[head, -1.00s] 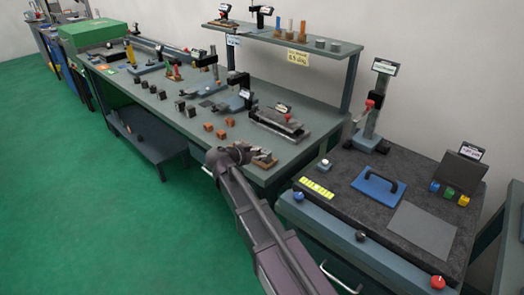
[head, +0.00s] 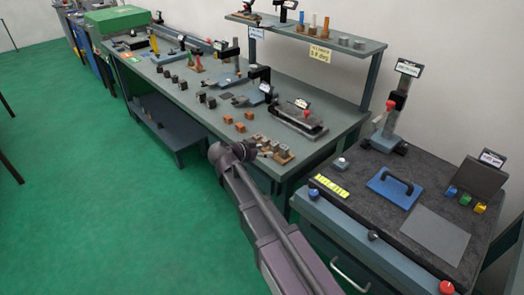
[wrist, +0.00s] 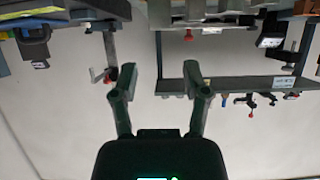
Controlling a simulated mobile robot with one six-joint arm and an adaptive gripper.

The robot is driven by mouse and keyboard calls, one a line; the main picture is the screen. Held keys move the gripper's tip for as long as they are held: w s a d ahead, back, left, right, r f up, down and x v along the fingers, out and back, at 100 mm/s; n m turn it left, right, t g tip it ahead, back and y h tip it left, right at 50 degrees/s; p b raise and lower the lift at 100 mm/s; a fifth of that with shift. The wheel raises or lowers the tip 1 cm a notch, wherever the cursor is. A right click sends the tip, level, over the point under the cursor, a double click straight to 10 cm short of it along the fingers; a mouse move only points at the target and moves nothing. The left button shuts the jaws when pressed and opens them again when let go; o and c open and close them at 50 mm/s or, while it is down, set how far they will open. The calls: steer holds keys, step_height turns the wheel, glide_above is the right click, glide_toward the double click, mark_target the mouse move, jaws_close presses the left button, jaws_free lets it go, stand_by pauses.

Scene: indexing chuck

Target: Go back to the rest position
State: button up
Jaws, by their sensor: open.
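In the wrist view my gripper (wrist: 161,80) has its two fingers spread wide apart with nothing between them. That view looks upside down, with the bench at the top and pale wall behind the fingers. In the head view my arm reaches up from the bottom, and its dark wrist end shows near the front edge of the long workbench (head: 222,118). The fingers cannot be made out clearly there. A wooden block with grey pieces (head: 275,150) sits on the bench just right of my wrist end.
Orange-brown cubes (head: 239,127) and several dark blocks stand on the bench, with a grey vise-like fixture (head: 302,118) behind. A dark granite-topped table (head: 350,172) at right carries a blue handled plate (head: 394,188) and a stand (head: 392,125). Green floor (head: 110,220) at left is clear.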

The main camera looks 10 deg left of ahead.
stand_by(0.3)
